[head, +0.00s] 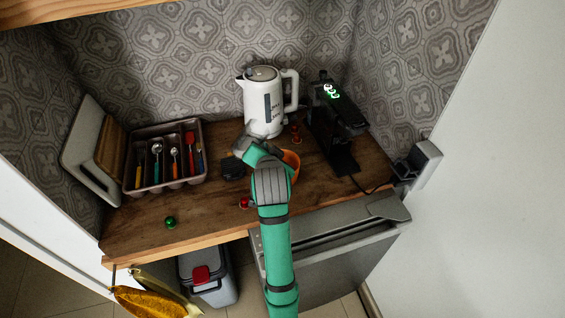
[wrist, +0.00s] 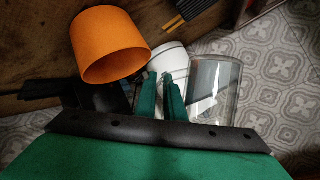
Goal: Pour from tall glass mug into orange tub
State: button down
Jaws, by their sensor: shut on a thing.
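The tall glass mug (wrist: 228,88) is clear and shows beside my green fingers in the wrist view. My gripper (wrist: 160,77) is shut on it; the exact contact is hard to make out. The orange tub (wrist: 108,48) is on the other side of the fingers in the wrist view, apart from the mug. In the head view the tub (head: 293,162) stands on the wooden counter, partly hidden behind my arm. I cannot make out the mug clearly there, nor what is inside the mug or tub.
A white kettle (head: 262,102) stands behind my gripper. A black appliance with green lights (head: 345,112) is to the right. A cutlery tray (head: 146,187) is to the left. A green ball (head: 170,222) and a red one (head: 245,202) lie near the front. The front-left counter is mostly clear.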

jog(key=shift+a+r+m+y, duration=0.3)
jog(key=shift+m+y, duration=0.1)
jog(key=shift+y, duration=0.2)
jog(key=shift+a+f+m+y+p, duration=0.4)
jog(key=shift+a+f+m+y, duration=0.4)
jog(key=shift+f+m+y, duration=0.15)
dwell(1.0)
jog(key=shift+s+a, duration=0.2)
jog(key=shift+d+f+m, duration=0.1)
jog(key=shift+m, duration=0.15)
jog(key=shift+a+f+m+y+p, duration=0.4)
jog(key=shift+a+y+p, duration=0.1)
jog(key=shift+y, duration=0.15)
dwell(0.4)
